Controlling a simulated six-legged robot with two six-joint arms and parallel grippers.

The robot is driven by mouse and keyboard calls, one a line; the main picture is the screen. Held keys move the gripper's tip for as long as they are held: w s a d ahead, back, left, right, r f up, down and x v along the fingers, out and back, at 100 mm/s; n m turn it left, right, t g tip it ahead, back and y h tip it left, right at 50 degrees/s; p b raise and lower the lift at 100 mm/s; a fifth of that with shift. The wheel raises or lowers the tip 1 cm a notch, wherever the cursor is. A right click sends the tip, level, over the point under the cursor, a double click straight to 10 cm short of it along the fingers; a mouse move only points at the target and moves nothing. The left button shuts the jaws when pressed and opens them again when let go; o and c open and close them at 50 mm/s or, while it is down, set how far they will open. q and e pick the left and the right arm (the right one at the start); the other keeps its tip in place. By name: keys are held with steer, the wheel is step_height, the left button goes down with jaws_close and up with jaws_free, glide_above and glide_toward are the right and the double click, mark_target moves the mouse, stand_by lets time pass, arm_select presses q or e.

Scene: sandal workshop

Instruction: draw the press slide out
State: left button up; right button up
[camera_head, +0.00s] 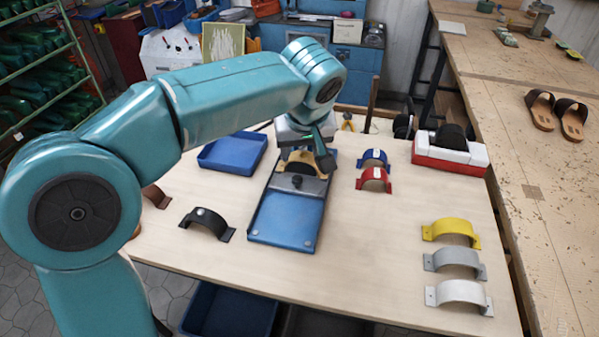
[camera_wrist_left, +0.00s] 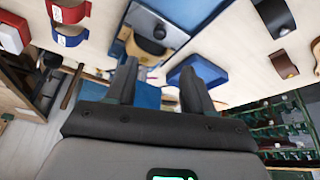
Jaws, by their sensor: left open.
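The press is a long blue bed (camera_head: 285,220) lying lengthwise on the pale table. A dark grey slide block with a black knob (camera_head: 297,181) sits across it, and a tan piece (camera_head: 301,157) shows just behind. In the left wrist view the knob (camera_wrist_left: 159,32) stands beyond the fingertips, apart from them. My left gripper (camera_head: 312,148) is over the far end of the press, partly hidden by its own arm. Its two dark fingers (camera_wrist_left: 160,82) are spread with nothing between them. My right gripper is not in view.
A blue tray (camera_head: 233,153) lies left of the press, and a black strap (camera_head: 207,222) is nearer. Blue and red straps (camera_head: 374,178) lie right. Yellow, grey and white straps (camera_head: 452,232) line the right side. A red-and-white box (camera_head: 450,155) stands back right.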

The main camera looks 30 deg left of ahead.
mark_target(297, 179)
arm_select(q)
steer(key=x, duration=1.3)
steer(key=shift+w+f+p, duration=0.1)
steer(key=shift+f+p, duration=0.05)
steer(key=shift+p, duration=0.25)
steer(key=shift+f, duration=0.1)
steer(key=shift+c, duration=0.3)
